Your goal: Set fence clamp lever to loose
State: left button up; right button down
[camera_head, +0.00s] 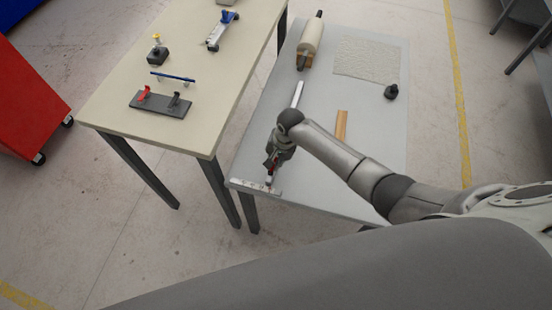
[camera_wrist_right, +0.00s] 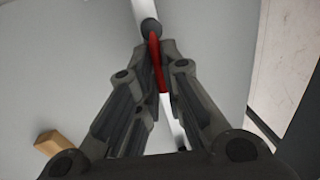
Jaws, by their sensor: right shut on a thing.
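The red lever (camera_wrist_right: 156,66) shows in the right wrist view between the fingers of my right gripper (camera_wrist_right: 154,50). The gripper is shut on it. A dark round knob or pivot (camera_wrist_right: 151,27) sits at the lever's far end, in line with a pale rail. In the head view my right gripper (camera_head: 271,163) is low over the near left corner of the grey table (camera_head: 225,205), above a pale marked strip (camera_head: 252,187). The gripper mostly hides the lever there, so its exact angle cannot be told. My left gripper is not in view.
A beige table (camera_head: 205,95) with several tools stands close on the left. The table's right side is clear.

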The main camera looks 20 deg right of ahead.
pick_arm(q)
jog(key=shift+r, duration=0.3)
pick_arm(e)
jog(key=shift+w+a+n, duration=0.15)
jog(key=shift+n, duration=0.45)
jog(key=c, duration=1.6)
grip_release()
jog(key=shift+o, duration=0.2)
jog(key=shift+r, duration=0.1)
notch_tip(320, 180, up, 12)
jog(key=s+d, duration=0.1)
jog(key=d, duration=0.1)
jog(key=shift+s+f, duration=0.1)
jog(key=shift+f, duration=0.1)
